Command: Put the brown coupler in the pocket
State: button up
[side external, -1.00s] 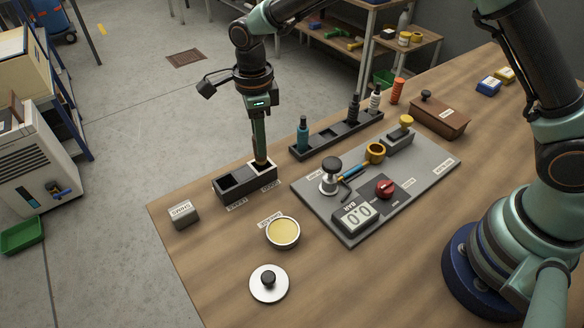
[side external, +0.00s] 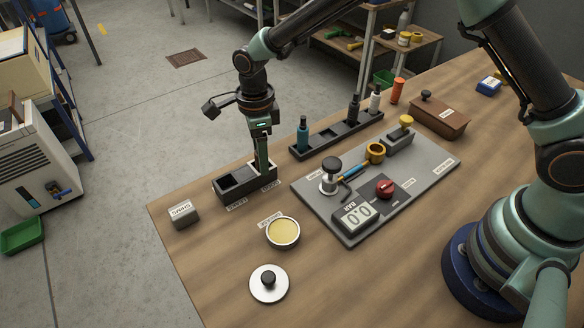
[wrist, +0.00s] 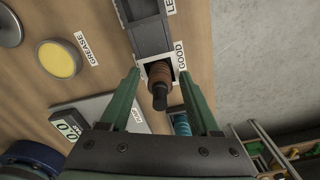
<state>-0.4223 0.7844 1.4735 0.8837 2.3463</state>
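The brown coupler (wrist: 160,75) is ribbed, with a narrow dark end towards the camera. In the wrist view it stands in the white-rimmed pocket (wrist: 142,70) labelled GOOD, at one end of a dark two-pocket tray (wrist: 146,37). My gripper (wrist: 160,73) is open around the coupler, one green finger on each side with a visible gap. In the side view my gripper (side external: 263,166) points down at the right end of the tray (side external: 237,195). There the fingers hide the coupler. The tray's other pocket looks empty.
A grey panel (side external: 425,170) with a gauge and red knob lies to the right. A rack (side external: 335,134) holding bottles stands behind it. A grease tin (side external: 283,231), a round lid (side external: 269,284) and a small grey block (side external: 183,213) stand near the tray.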

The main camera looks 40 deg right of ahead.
jog(key=shift+r, duration=0.1)
notch_tip(320, 180, up, 11)
jog(key=shift+d+r, duration=0.1)
jog(key=shift+r, duration=0.55)
jog(key=s+d+r+n+t, duration=0.3)
jog(key=s+d+r+n, duration=0.3)
jog(key=d+r+n, duration=0.4)
jog(key=s+d+f+n+t, duration=0.1)
jog(key=s+d+n+t, duration=0.1)
jog(key=s+d+n, duration=0.7)
jog(key=s+n, duration=0.1)
jog(key=n, duration=0.2)
jog(key=shift+d+f+t, duration=0.3)
jog(key=shift+d+f, duration=0.1)
